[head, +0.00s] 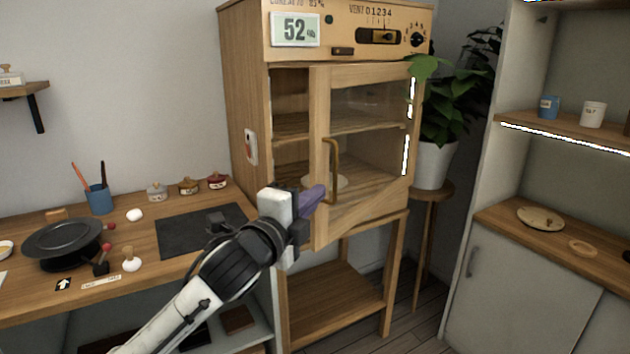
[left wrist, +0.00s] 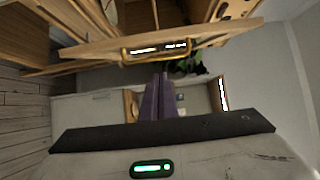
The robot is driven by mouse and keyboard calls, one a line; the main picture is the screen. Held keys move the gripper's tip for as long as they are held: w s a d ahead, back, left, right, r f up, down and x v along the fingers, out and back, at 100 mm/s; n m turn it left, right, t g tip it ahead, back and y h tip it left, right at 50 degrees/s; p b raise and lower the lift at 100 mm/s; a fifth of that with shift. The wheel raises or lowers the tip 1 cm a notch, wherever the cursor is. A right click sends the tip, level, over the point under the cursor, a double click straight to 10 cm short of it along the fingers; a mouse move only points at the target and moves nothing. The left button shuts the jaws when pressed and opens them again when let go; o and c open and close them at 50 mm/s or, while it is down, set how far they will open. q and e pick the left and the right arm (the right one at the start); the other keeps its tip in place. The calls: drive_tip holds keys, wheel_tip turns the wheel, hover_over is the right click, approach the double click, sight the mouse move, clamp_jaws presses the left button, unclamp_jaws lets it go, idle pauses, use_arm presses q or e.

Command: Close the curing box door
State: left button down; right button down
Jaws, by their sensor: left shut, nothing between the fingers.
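The curing box (head: 243,110) is a wooden cabinet on legs with a display reading 52. Its glass-paned door (head: 318,110) stands ajar, swung out at its left edge. A brass handle (head: 334,172) is on the door's left stile; it also shows in the left wrist view (left wrist: 155,51). My left gripper (head: 318,193) is shut and empty, its purple fingers close to the handle's lower left. In the left wrist view the fingers (left wrist: 157,95) point toward the handle; whether they touch it I cannot tell. Inside, a pale round item (head: 322,182) is partly hidden. My right gripper is not in view.
A workbench (head: 120,225) at left holds a black turntable (head: 62,241), a dark mat (head: 200,230), small jars and a blue cup (head: 99,199). A potted plant (head: 433,160) on a stool stands right of the box. Shelves (head: 560,130) stand far right.

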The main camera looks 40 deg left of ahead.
sight(315, 179)
use_arm(q)
drive_tip(key=w+a, duration=0.1)
drive_tip(key=w, duration=0.1)
drive_tip(key=w+a, duration=0.1)
drive_tip(key=w, duration=0.1)
drive_tip(key=w+a+p, duration=0.1)
drive_tip(key=w+a, duration=0.1)
drive_tip(key=w, duration=0.1)
drive_tip(key=shift+w+a, duration=0.1)
drive_tip(key=shift+a, duration=0.6)
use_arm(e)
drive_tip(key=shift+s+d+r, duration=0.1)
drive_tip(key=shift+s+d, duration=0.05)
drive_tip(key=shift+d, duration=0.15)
